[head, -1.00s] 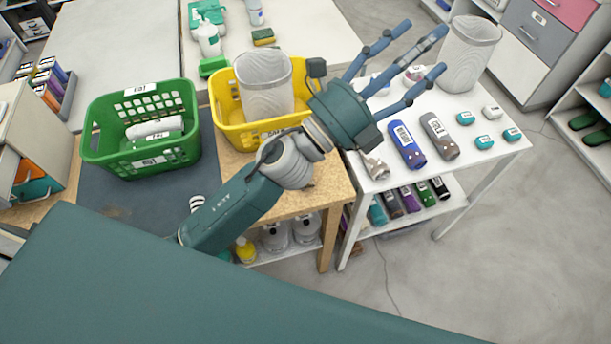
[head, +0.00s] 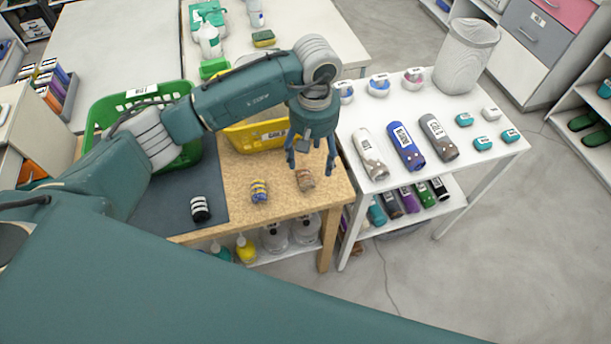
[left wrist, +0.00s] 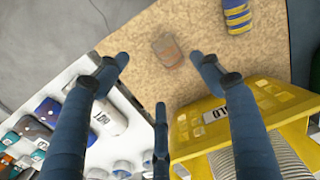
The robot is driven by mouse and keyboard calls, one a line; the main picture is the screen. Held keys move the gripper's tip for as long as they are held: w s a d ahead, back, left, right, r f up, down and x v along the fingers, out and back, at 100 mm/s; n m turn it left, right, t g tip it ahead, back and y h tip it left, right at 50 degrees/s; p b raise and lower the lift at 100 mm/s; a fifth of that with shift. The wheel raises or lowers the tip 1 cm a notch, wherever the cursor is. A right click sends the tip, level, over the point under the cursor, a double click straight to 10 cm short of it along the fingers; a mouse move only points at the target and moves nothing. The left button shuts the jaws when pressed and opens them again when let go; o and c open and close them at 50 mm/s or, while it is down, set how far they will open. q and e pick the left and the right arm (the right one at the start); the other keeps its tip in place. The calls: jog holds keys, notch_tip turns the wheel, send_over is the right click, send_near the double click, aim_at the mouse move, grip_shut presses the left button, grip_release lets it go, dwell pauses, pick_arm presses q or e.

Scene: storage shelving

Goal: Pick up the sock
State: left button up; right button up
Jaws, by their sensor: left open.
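Three rolled, sock-like bundles lie in a row at the near side of the wooden table. A brown one (head: 305,180) is at the right, a blue-and-yellow striped one (head: 259,191) in the middle, and a black-and-white striped one (head: 200,208) on the dark mat at the left. My left gripper (head: 310,166) is open and empty, pointing down above the table near the brown bundle. In the left wrist view the brown bundle (left wrist: 167,50) shows between and beyond the spread fingers, apart from them. The striped bundle (left wrist: 237,15) is at the top edge. My right gripper is not in view.
A yellow basket (head: 245,142) stands behind the bundles, and a green basket (head: 98,124) is partly hidden by my left arm. The white table (head: 400,183) at the right holds several rolled items and a white mesh bin (head: 466,55).

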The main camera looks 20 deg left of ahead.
aim_at(309, 175)
pick_arm(q)
notch_tip(309, 175, down, 3)
jog(key=shift+r+p, duration=0.1)
jog(key=shift+p, duration=0.2)
jog(key=shift+a+f+p, duration=0.1)
jog(key=shift+f+p, duration=0.2)
jog(key=f, duration=0.1)
jog(key=f+p, duration=0.1)
jog(key=f, duration=0.1)
jog(key=shift+a+f+p, duration=0.3)
jog(key=shift+p, duration=0.1)
jog(key=shift+f, duration=0.55)
jog(key=c, duration=1.1)
